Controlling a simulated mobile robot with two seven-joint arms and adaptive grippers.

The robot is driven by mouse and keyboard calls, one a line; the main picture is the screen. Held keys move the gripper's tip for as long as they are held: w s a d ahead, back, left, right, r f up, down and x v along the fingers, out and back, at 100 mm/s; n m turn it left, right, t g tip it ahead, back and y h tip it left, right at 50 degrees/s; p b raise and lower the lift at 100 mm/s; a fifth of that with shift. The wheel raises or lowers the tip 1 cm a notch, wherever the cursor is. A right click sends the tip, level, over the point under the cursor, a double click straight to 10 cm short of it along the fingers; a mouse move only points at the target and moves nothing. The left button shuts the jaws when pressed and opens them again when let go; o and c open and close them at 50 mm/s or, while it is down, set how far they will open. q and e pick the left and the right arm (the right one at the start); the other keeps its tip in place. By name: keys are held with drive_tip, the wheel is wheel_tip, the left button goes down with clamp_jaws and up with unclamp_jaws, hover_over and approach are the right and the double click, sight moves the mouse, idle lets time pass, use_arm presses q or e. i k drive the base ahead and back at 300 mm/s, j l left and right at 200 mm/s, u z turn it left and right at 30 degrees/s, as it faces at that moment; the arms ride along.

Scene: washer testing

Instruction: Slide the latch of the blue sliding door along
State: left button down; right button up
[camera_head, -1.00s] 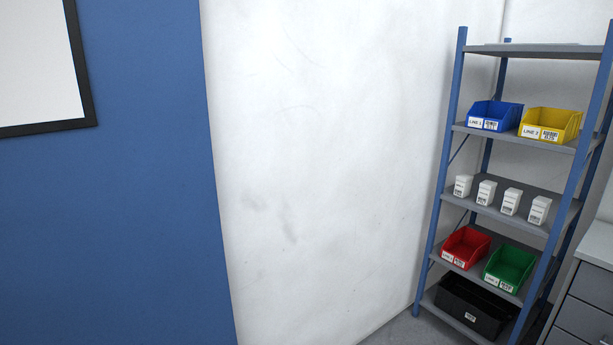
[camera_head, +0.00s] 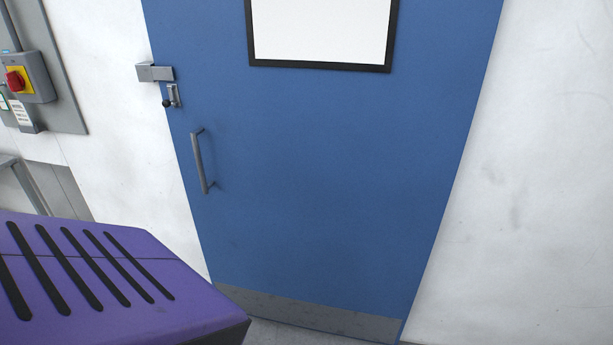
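The blue sliding door (camera_head: 320,170) fills the middle of the head view, with a black-framed white panel near its top and a grey kick strip along its bottom. A grey metal latch (camera_head: 173,95) with a dark round knob sits at the door's upper left edge. Just above it a grey block (camera_head: 155,73) spans the door edge and the white wall. A vertical grey handle (camera_head: 200,162) is below the latch. The door covers the opening, its left edge against the wall. Neither of my grippers is in view.
A grey switch box with a red knob on yellow (camera_head: 18,80) is on the wall at the upper left. A purple slotted body (camera_head: 100,280) fills the lower left corner. White wall (camera_head: 540,180) lies right of the door. A strip of floor shows below the door.

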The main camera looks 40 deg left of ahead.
sight(166, 103)
drive_tip(key=l+u, duration=0.15)
drive_tip(key=u, duration=0.35)
drive_tip(key=i+j+u, duration=0.1)
drive_tip(key=j+u, duration=0.15)
drive_tip(key=u, duration=0.15)
drive_tip(key=i+j+u, duration=0.15)
drive_tip(key=u, duration=0.25)
